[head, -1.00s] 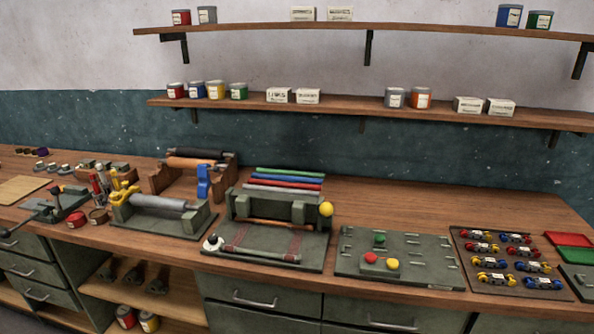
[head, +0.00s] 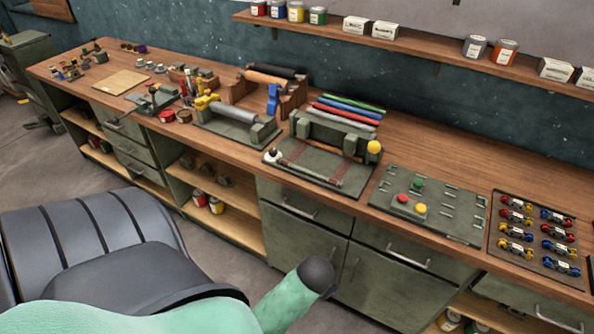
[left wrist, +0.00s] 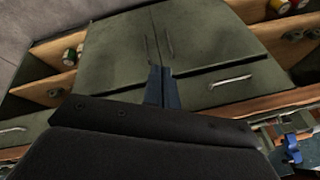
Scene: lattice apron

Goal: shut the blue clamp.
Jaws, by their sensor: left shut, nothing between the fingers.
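The blue clamp (head: 272,98) stands upright at the front of a wooden roller stand on the bench, near the middle of the head view. It is too small there to tell whether it is open or shut. A blue part (left wrist: 291,148), which looks like the same clamp, shows at the lower right of the left wrist view. My left gripper (left wrist: 162,88) is shut and empty in front of the green cabinet fronts, apart from the clamp. It does not show in the head view. My right gripper is in neither view.
The wooden stand (head: 238,92) holds dark and orange rollers. A grey roller press (head: 213,134) with a yellow handle is in front to the left. A green rack (head: 300,165) with coloured rods is to the right.

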